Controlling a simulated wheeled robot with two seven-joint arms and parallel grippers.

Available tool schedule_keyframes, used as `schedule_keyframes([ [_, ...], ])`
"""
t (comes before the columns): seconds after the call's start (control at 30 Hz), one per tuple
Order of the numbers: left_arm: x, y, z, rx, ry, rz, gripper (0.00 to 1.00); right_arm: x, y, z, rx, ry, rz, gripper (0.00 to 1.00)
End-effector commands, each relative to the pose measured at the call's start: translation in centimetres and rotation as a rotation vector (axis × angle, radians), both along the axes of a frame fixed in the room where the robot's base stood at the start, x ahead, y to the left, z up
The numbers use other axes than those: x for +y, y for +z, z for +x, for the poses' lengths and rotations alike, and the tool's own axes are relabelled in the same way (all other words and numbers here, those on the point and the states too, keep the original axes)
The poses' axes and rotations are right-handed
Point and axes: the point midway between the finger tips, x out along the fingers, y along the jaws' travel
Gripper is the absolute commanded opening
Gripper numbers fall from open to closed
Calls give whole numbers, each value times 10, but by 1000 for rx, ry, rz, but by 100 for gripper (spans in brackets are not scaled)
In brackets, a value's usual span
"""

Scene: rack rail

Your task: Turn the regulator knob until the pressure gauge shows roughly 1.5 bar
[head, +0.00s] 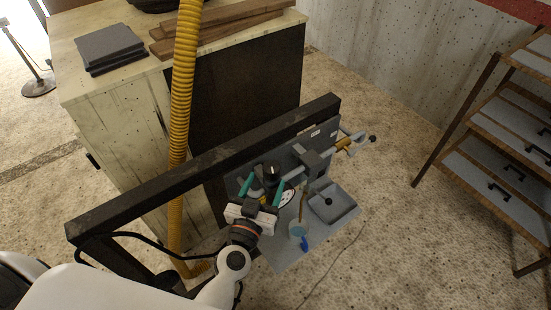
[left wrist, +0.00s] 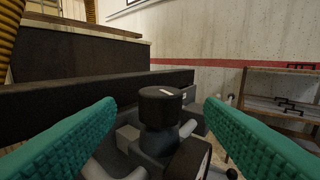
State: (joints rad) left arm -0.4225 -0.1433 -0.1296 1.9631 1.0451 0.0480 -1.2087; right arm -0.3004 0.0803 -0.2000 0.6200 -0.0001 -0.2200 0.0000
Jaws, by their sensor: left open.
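The black regulator knob (head: 271,167) stands on the grey panel hung on the dark rail. Only the edge of the gauge (left wrist: 205,162) shows in the left wrist view. My left gripper (head: 261,189) is open, its two teal fingers apart on the near side of the knob. In the left wrist view the knob appears between the fingers; I see no contact. My right gripper is out of view.
The dark rail (head: 205,168) runs behind the panel. A yellow hose (head: 181,110) hangs at the left by a cabinet (head: 125,130). Shelves (head: 490,160) stand far right.

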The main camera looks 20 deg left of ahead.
Motion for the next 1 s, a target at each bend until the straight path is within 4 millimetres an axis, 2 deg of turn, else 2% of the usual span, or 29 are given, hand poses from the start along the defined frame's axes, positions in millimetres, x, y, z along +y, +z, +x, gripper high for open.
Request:
schedule_keyframes([
  [0.03, 0, 4, 12, -3, 1, -2, 63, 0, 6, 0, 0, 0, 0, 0],
  [0.2, -1, 3, 45, -1, -1, -1, 63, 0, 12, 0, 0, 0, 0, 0],
  [0.4, -2, 1, 70, 0, -2, -2, 63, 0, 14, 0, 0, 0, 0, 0],
  [0.57, -2, 0, 78, 1, -2, 0, 63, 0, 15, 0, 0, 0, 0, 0],
  [0.8, -2, 0, 78, 1, -2, 0, 63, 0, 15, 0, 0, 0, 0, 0],
  [0.87, -2, 0, 78, 1, -2, 0, 54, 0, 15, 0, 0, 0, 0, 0],
  [1.0, -2, 0, 78, 1, -2, 0, 31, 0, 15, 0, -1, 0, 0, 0],
])
